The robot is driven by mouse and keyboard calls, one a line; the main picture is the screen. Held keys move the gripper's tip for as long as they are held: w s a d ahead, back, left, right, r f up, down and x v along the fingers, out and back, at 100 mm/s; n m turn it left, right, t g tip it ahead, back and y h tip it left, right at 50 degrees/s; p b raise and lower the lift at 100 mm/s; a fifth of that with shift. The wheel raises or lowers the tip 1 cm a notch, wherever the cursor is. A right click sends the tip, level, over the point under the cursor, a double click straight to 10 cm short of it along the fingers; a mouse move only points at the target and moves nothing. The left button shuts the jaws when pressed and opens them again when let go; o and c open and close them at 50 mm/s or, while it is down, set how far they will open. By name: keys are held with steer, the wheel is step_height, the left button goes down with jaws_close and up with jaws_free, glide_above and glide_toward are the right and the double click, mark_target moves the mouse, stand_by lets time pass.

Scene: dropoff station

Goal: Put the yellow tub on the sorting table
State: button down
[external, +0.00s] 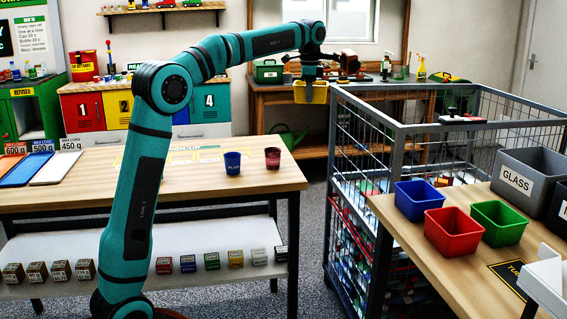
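The yellow tub (311,93) is upright in the upper middle, just left of the wire cage's near-left top corner. My gripper (310,78) points down at the tub and appears shut on its rim; the fingers are small and partly hidden. The tub seems to hang in the air, with the back workbench behind it. The wooden table at right (398,238), which seems to be the sorting table, carries a blue tub (416,201), a red tub (453,232) and a green tub (499,223).
A grey GLASS bin (516,180) and a dark bin stand at the right table's back. The tall wire cage (372,115) stands between the tub and that table. A black label (508,275) lies on bare wood. The left table (215,205) holds blue and dark red cups.

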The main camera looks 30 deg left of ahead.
steer(key=s+d+m, duration=0.2)
steer(key=s+d, duration=0.1)
steer(key=d, duration=1.2)
steer(key=s+d+m, duration=0.3)
steer(key=s+d, duration=0.1)
steer(key=d, duration=1.1)
steer(key=s+d+m, duration=0.2)
steer(key=s+d, duration=0.1)
steer(key=d, duration=1.2)
steer(key=d+f+m, duration=0.7)
steer(key=d+f, duration=0.1)
steer(key=f, duration=0.1)
steer(key=shift+d+h, duration=0.15)
steer(key=shift+h, duration=0.25)
steer(key=shift+f, duration=5.05)
steer(key=c, duration=1.7)
jaws_free()
steer(key=shift+f, duration=0.1)
